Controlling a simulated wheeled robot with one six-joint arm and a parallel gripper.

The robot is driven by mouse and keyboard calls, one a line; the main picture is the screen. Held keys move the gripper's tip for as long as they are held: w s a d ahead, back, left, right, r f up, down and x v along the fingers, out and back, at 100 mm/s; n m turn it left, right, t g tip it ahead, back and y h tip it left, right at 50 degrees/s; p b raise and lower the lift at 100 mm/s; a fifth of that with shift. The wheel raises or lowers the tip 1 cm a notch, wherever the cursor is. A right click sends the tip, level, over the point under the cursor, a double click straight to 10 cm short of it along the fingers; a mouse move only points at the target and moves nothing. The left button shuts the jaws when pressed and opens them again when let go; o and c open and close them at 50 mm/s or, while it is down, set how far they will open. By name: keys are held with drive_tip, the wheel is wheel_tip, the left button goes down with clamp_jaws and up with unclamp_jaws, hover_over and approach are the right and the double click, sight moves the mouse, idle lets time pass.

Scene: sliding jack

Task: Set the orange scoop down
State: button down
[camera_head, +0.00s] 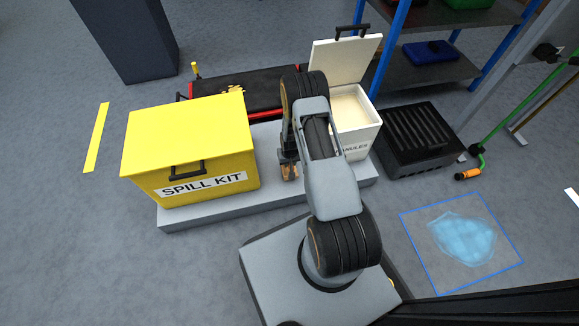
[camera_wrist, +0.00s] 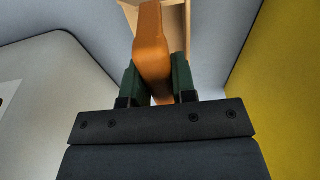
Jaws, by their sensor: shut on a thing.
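The orange scoop (camera_wrist: 151,40) is between the two green fingers of my gripper (camera_wrist: 157,85), which is shut on it, in the wrist view. A tan, open part shows beyond the orange part at the top edge. In the head view a small bit of the orange scoop (camera_head: 290,173) shows below my gripper (camera_head: 289,160), between the yellow spill kit box and the white granules bin. My arm hides much of this spot. I cannot tell whether the scoop touches the grey platform (camera_head: 190,216) below it.
The yellow spill kit box (camera_head: 185,140) is shut and stands close on the left. The white granules bin (camera_head: 366,142) stands on the right with its lid up. A black slatted crate (camera_head: 420,140) is further right. A blue puddle (camera_head: 463,238) lies inside a blue floor outline.

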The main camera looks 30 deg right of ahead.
drive_tip(key=shift+f+b, duration=0.75)
drive_tip(key=shift+f, duration=0.7)
drive_tip(key=shift+f, duration=0.2)
drive_tip(key=c, duration=0.9)
unclamp_jaws()
drive_tip(key=shift+r, duration=0.15)
